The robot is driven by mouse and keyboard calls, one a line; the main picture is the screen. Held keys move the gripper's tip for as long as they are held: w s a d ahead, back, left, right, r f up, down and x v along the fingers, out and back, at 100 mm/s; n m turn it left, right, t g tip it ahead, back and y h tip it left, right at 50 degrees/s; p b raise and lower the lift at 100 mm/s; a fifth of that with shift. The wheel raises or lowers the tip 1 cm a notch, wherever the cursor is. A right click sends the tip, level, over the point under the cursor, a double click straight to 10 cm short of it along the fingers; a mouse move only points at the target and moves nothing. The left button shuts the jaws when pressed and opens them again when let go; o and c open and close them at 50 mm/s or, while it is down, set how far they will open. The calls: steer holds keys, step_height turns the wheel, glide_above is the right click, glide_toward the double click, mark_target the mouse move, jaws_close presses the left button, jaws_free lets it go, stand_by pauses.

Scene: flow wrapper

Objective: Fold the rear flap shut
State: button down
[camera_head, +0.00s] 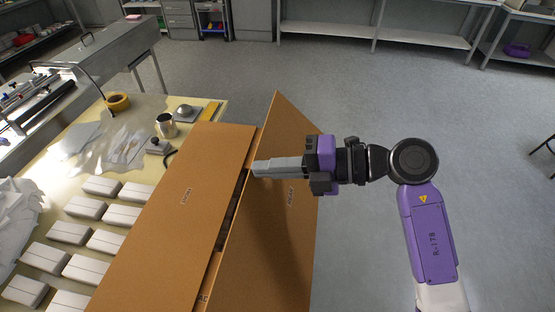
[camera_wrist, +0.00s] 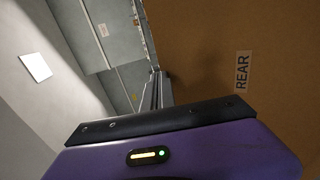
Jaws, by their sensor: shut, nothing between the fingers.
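The brown cardboard box shows two long flaps in the head view. The right-hand flap (camera_head: 265,245) carries a small dark-lettered label and slopes; a label reading REAR is on the brown panel (camera_wrist: 215,55) in the wrist view. The left-hand flap (camera_head: 170,230) lies across the box's left side. A narrow dark gap (camera_head: 232,215) runs between the flaps, with the contents hard to make out. My gripper (camera_head: 256,168) is shut and empty, reaching in from the right across the right-hand flap, fingertips near its gap-side edge. I cannot tell whether they touch it.
A cream table (camera_head: 65,190) at left holds several white packs (camera_head: 103,186), a tape roll (camera_head: 117,101), a metal cup (camera_head: 166,125) and clear film. A grey machine (camera_head: 100,55) stands behind it. The floor (camera_head: 480,150) to the right is open, with shelves at the back.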

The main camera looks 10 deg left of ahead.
steer(key=a+f+h, duration=0.1)
steer(key=a+f, duration=0.6)
steer(key=f, duration=0.5)
steer(key=shift+a, duration=0.35)
steer(key=shift+w, duration=0.1)
